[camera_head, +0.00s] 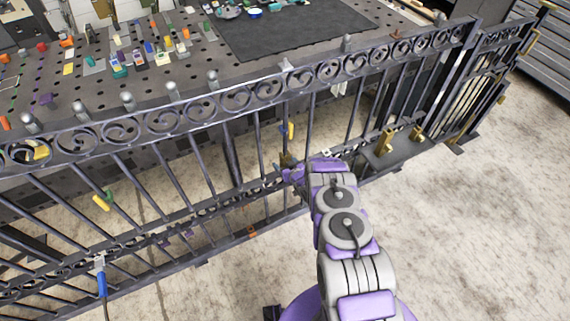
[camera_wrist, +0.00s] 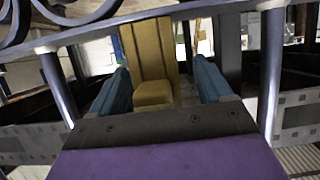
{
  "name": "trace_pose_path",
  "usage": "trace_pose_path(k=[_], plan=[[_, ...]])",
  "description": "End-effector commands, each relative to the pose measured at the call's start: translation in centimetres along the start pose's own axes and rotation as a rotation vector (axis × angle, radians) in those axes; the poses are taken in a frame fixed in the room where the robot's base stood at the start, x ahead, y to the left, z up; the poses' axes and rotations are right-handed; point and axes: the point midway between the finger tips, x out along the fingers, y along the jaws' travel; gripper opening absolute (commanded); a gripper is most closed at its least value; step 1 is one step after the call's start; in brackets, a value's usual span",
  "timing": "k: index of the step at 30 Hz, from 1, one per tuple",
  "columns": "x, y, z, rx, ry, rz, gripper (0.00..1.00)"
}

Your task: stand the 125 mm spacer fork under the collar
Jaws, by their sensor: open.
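My gripper (camera_wrist: 163,85) is open, with its two blue fingers on either side of a brass-yellow upright piece (camera_wrist: 152,50) with a stepped block at its foot. I cannot tell whether the fingers touch it; it looks like a spacer fork, but no size mark is readable. In the head view my gripper (camera_head: 291,172) is at the gate's lower rail, beside a small dark-yellow piece (camera_head: 287,159). Two more brass pieces, one on the left (camera_head: 385,143) and one on the right (camera_head: 416,133), stand on a dark plate (camera_head: 396,152). I cannot make out the collar with certainty.
The scrolled iron gate (camera_head: 245,98) spans the view, its bars close around my gripper. Behind it stands a perforated bench (camera_head: 120,95) with several small coloured parts and a dark mat (camera_head: 290,35). A blue-handled tool (camera_head: 102,283) hangs at left. The floor (camera_head: 480,235) at right is clear.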

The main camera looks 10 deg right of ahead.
Motion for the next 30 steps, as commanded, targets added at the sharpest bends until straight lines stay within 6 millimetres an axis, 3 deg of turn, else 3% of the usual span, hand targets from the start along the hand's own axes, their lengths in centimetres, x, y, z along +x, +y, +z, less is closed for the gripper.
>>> trace_pose_path(k=[5,11,30], plan=[[-0.2,-0.1,0.2,0.001,-0.005,-0.001,0.79],[-2.1,0.0,0.1,0.002,-0.004,0.000,0.79],[-13.3,0.2,-0.1,0.004,-0.002,0.004,0.79]])
